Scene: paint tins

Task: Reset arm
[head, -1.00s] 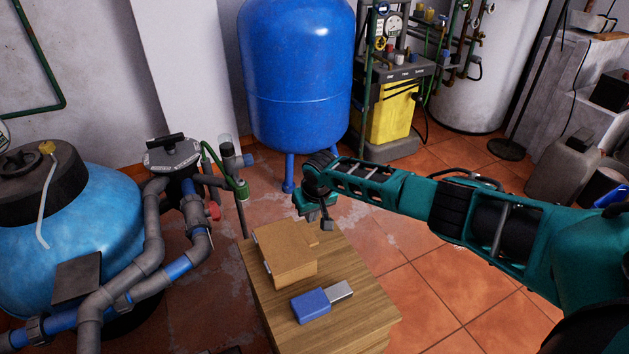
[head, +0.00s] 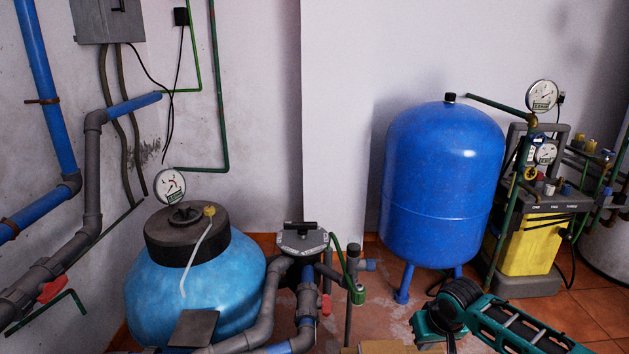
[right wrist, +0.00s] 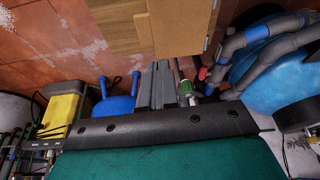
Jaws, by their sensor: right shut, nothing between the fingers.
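My right arm comes in at the lower right of the head view, and the wrist end above my right gripper (head: 436,330) shows at the bottom edge. Its fingertips are cut off there. In the right wrist view my right gripper (right wrist: 154,78) shows as two dark grey fingers closed together, with nothing between them. A brown box (right wrist: 180,28) is beside and beyond the fingertips in that view. Only a strip of the box top (head: 390,347) shows at the bottom of the head view. My left gripper is in neither view.
A wooden table (right wrist: 118,28) stands under the box. A tall blue tank (head: 443,185) and a yellow unit (head: 530,243) stand behind my right arm. A light-blue tank (head: 195,285) with grey pipes stands at left. Open tiled floor (head: 585,310) shows at lower right.

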